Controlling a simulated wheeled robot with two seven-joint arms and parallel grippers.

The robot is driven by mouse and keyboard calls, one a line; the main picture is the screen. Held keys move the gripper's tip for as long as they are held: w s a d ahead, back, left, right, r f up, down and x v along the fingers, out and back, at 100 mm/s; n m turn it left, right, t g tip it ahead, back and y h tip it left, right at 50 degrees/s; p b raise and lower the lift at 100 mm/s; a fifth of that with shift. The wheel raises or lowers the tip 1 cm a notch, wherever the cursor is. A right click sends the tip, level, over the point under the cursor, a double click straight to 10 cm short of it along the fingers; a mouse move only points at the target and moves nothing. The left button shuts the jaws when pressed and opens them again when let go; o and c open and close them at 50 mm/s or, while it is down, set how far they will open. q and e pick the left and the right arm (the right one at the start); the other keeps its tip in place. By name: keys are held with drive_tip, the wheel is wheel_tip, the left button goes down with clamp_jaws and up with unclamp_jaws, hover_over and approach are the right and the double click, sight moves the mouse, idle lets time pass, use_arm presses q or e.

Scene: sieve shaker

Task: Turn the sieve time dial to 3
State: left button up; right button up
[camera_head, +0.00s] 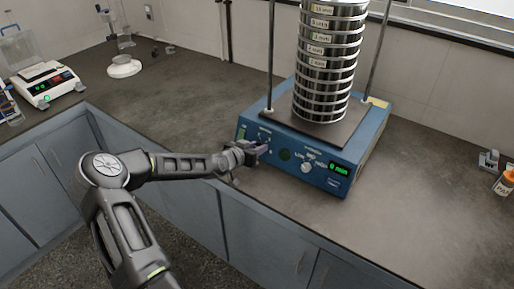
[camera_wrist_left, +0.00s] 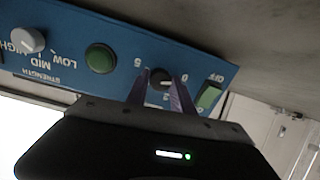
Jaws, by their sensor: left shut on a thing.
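The blue sieve shaker (camera_head: 345,160) stands on the counter, and its front display (camera_head: 339,168) reads what looks like 0 min. In the left wrist view, which is upside down, the black time dial (camera_wrist_left: 161,76) sits on the blue panel between the marks 5 and 0. My left gripper (camera_head: 262,148) reaches the left part of the panel and is shut on the dial, one finger on each side. The fingers hide part of the dial and its scale. In the head view the dial is hidden by the gripper. My right gripper is not in view.
A green button (camera_wrist_left: 100,58), a grey strength knob (camera_wrist_left: 27,40) and a green power switch (camera_wrist_left: 208,97) flank the dial. A tall sieve stack (camera_head: 325,70) stands on the shaker between rods. A balance (camera_head: 45,85) is far left; a small bottle (camera_head: 504,183) is at right.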

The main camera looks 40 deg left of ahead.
use_arm(q)
clamp_jaws()
drive_tip(key=shift+f+m+b, duration=0.2)
drive_tip(key=shift+m+b, duration=0.6)
drive_tip(key=shift+b, duration=0.4)
drive_tip(key=m+b, duration=1.4)
drive_tip(key=b, duration=0.1)
drive_tip(key=shift+f+t, duration=0.1)
drive_tip(key=shift+t, duration=0.2)
drive_tip(key=m+b, duration=0.5)
drive_tip(key=m, duration=0.1)
drive_tip(key=m+b, duration=0.2)
drive_tip(key=m, duration=0.1)
drive_tip(key=shift+m, duration=0.4)
drive_tip(key=shift+m+h+b, duration=0.3)
drive_tip(key=shift+m+b, duration=0.6)
drive_tip(key=shift+m, duration=0.5)
